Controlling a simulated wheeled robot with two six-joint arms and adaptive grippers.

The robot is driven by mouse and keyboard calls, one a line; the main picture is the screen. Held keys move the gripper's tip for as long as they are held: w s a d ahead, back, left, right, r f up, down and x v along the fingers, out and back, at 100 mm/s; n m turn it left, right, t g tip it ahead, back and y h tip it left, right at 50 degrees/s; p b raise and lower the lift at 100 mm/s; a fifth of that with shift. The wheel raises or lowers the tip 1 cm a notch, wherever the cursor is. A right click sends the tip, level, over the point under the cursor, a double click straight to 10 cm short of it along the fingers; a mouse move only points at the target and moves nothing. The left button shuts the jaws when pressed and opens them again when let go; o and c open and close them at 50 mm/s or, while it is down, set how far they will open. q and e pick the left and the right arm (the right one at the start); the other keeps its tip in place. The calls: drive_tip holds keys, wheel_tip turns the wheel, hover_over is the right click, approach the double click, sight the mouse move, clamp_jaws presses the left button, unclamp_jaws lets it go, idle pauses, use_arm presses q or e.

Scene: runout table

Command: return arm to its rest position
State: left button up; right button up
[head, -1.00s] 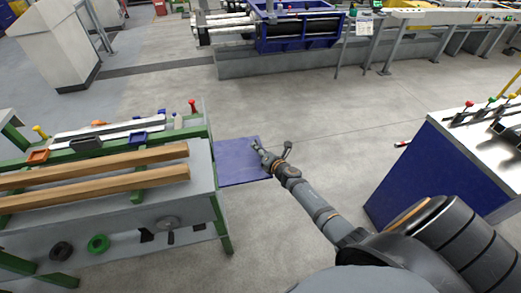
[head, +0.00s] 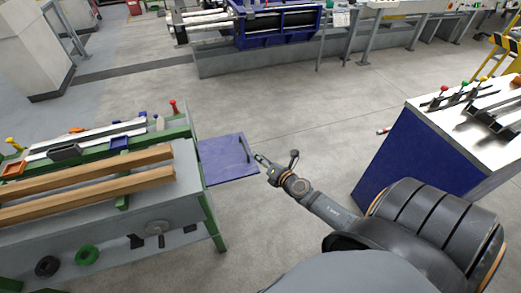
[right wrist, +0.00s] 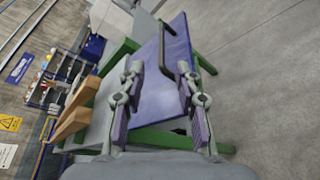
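My right arm reaches out from the lower right in the head view. Its gripper (head: 278,162) is open and empty, just right of a blue panel (head: 222,163) at the end of the green-framed table. In the right wrist view my gripper (right wrist: 160,92) has its two fingers spread apart. The blue panel (right wrist: 166,85) with its black handle (right wrist: 164,45) lies beyond and between them, and nothing is held. My left gripper is in neither view.
The green-framed table (head: 198,192) at left carries two wooden bars (head: 95,172) and small parts. A blue cabinet (head: 405,155) with a metal top stands at right. A long machine (head: 280,60) stands at the back.

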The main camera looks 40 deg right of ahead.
drive_tip(key=s+d+f+m+g+h, duration=0.1)
drive_tip(key=s+f+m+g, duration=0.1)
drive_tip(key=s+f+m, duration=0.55)
drive_tip(key=s+d+f+m+g+h, duration=0.1)
drive_tip(key=s+d+f+m+g, duration=0.2)
drive_tip(key=f, duration=0.8)
drive_tip(key=s+f+m+g+h, duration=0.1)
drive_tip(key=s+f+m+g, duration=0.1)
drive_tip(key=s+f+m, duration=0.55)
drive_tip(key=s+a+f+m+g, duration=0.2)
drive_tip(key=s+a+f, duration=0.1)
drive_tip(key=s, duration=0.4)
drive_tip(key=s+a+f+m+g+y, duration=0.1)
drive_tip(key=s+a+f+m+g, duration=0.1)
drive_tip(key=s+f, duration=0.4)
drive_tip(key=s+a+f+m+g+y, duration=0.1)
drive_tip(key=s+a+f+m+g, duration=0.2)
drive_tip(key=s, duration=0.7)
wheel_tip(320, 180, down, 2)
drive_tip(key=shift+a+f+m, duration=0.1)
drive_tip(key=shift+a+m, duration=0.3)
drive_tip(key=shift+a, duration=0.5)
